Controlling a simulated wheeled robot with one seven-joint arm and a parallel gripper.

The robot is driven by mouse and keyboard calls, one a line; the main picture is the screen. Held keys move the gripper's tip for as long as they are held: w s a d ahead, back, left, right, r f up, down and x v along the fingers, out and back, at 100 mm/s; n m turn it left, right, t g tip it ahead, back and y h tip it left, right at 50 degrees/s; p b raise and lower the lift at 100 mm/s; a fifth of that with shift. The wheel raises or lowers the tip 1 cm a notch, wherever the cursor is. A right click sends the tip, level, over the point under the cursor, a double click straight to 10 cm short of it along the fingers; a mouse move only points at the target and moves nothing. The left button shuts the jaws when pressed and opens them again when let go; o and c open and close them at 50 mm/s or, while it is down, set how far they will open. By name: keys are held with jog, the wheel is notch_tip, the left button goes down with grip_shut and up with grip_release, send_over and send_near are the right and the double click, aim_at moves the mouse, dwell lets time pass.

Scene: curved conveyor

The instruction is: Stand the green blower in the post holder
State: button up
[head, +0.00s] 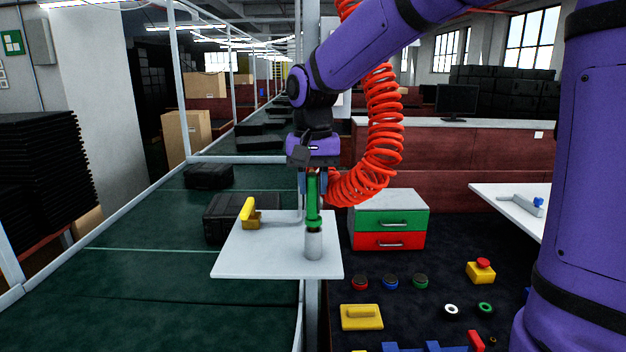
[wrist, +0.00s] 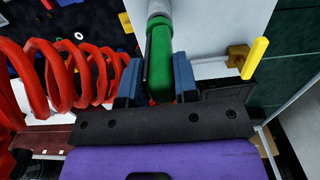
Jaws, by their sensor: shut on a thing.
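The green blower (head: 313,207) is upright, held between the blue fingers of my gripper (head: 312,183). Its lower end meets the top of a grey cylinder, the post holder (head: 313,247), on a white board (head: 270,266). I cannot tell how deep the blower sits in it. In the wrist view the green blower (wrist: 160,62) lies between both fingers of my gripper (wrist: 158,82), with the grey post holder (wrist: 158,8) in line beyond it. The red coiled hose (head: 382,110) hangs beside my gripper and reaches down close to the blower.
A yellow-handled fixture (head: 248,212) stands on the board to the left. The green conveyor (head: 150,265) with black cases lies left. A drawer box (head: 390,222) with green and red fronts stands right, behind several buttons and a yellow block (head: 361,317) on a dark mat.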

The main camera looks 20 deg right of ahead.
jog(key=shift+f, duration=0.65)
jog(key=o, duration=1)
notch_tip(320, 180, up, 10)
jog(key=shift+r, duration=0.35)
